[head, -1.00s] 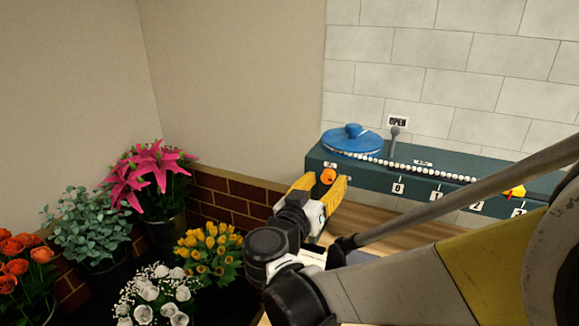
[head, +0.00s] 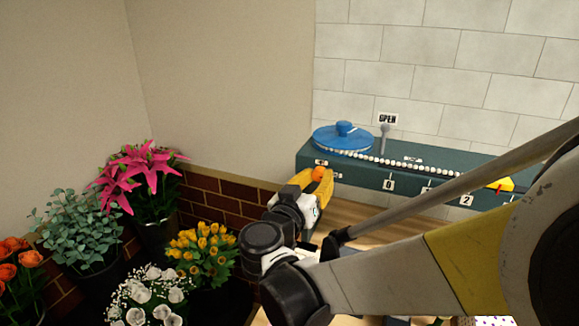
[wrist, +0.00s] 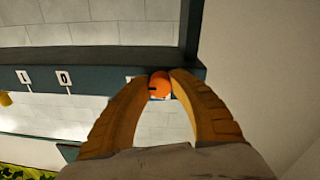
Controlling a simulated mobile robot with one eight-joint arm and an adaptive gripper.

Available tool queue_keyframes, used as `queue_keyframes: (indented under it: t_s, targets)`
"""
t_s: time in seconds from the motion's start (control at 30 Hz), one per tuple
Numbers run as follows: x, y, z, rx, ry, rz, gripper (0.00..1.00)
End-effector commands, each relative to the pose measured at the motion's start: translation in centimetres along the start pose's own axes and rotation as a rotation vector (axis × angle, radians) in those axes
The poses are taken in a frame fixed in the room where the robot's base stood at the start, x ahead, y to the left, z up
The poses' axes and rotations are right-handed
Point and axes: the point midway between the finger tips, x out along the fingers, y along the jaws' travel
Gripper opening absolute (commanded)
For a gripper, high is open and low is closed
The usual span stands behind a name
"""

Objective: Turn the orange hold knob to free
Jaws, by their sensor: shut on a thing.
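The orange hold knob (head: 318,174) sits on the front face of the dark teal bench unit, near its left end. In the wrist view the knob (wrist: 160,84) is between the fingertips of my gripper (wrist: 159,80), with a dark mark on its left side. My gripper (head: 312,184) has yellow fingers and is shut on the knob, with a finger on either side. Small labels sit beside the knob in the head view, but they are too small to read.
A blue round disc (head: 343,138) and a grey lever (head: 384,140) by an OPEN sign (head: 388,119) stand on the teal unit (head: 362,183). A row of white beads and a yellow pointer (head: 500,184) lie to the right. Buckets of flowers (head: 150,185) fill the left.

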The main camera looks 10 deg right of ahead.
Motion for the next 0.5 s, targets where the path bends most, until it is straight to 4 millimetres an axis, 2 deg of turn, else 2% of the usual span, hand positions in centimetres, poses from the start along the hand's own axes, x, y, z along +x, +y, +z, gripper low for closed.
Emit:
queue_keyframes:
  t_s: [0.27,0.5]
  targets:
    - [0.00,0.01,0.11,-0.175,0.010,0.001,0.00]
    - [0.00,0.08,0.12,-0.400,0.024,0.004,0.00]
